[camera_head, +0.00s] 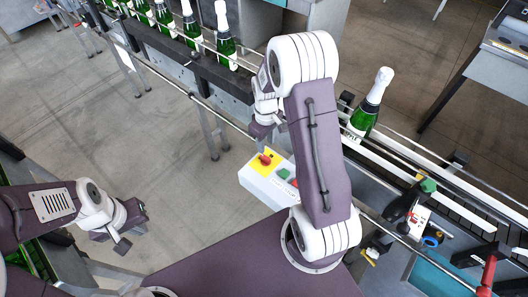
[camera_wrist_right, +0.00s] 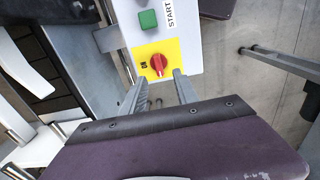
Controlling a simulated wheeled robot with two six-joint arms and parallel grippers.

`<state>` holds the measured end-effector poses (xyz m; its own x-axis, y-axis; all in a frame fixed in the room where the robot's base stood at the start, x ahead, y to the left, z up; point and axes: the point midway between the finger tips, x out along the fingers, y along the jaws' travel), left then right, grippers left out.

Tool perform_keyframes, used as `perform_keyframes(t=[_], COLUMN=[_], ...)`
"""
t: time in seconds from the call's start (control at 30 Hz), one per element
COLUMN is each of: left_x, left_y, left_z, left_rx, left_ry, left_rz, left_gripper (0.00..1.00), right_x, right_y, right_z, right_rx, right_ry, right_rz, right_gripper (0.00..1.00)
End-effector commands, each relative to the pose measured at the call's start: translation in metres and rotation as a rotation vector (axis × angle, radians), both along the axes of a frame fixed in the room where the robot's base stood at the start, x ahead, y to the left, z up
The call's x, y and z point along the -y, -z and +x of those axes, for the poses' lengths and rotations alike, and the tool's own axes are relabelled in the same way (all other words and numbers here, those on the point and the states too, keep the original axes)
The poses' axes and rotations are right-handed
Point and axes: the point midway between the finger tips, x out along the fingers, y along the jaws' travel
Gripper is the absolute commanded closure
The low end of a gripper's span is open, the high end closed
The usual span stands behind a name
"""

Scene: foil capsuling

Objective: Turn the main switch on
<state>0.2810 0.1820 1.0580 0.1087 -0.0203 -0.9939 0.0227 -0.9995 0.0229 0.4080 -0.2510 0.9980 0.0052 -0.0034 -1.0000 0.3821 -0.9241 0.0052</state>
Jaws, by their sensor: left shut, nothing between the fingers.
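The main switch is a red rotary knob (camera_head: 265,159) on a yellow plate, at the end of a light grey control box (camera_head: 262,184). In the right wrist view the red knob (camera_wrist_right: 158,64) appears between and just beyond the tips of my right gripper (camera_wrist_right: 159,80), whose fingers are apart and empty. I cannot tell whether they touch the knob. In the head view my right gripper (camera_head: 262,128) is above the box, partly hidden by its wrist. My left gripper (camera_head: 122,246) is shut and empty at the lower left, far from the switch.
A green START button (camera_wrist_right: 148,19) sits beside the yellow plate; a red button shows farther along the box. A conveyor carries several green bottles (camera_head: 226,48), with one more bottle (camera_head: 364,112) to the right. Tools stand at the right. Open floor (camera_head: 130,130) lies left of the box.

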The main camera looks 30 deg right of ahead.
Motion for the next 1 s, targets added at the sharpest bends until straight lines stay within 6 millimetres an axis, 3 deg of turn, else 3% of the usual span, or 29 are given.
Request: perform_keyframes(t=[0.4, 0.77, 0.9, 1.0], left_x=[0.000, 0.000, 0.000, 0.000], left_y=[-0.010, -0.011, -0.011, -0.011], left_z=[0.000, 0.000, 0.000, 0.000], left_rx=[0.000, 0.000, 0.000, 0.000], left_ry=[0.000, 0.000, 0.000, 0.000], left_rz=[0.000, 0.000, 0.000, 0.000], left_gripper=[1.00, 1.00, 1.00, 1.00], right_x=[0.000, 0.000, 0.000, 0.000], right_y=[0.076, 0.087, 0.087, 0.087], right_z=[0.000, 0.000, 0.000, 0.000], right_rx=[-0.003, 0.000, 0.000, 0.001], right_ry=[0.000, -0.001, -0.001, -0.001], right_rz=[0.001, 0.000, 0.000, -0.001], right_gripper=[0.64, 0.64, 1.00, 1.00])
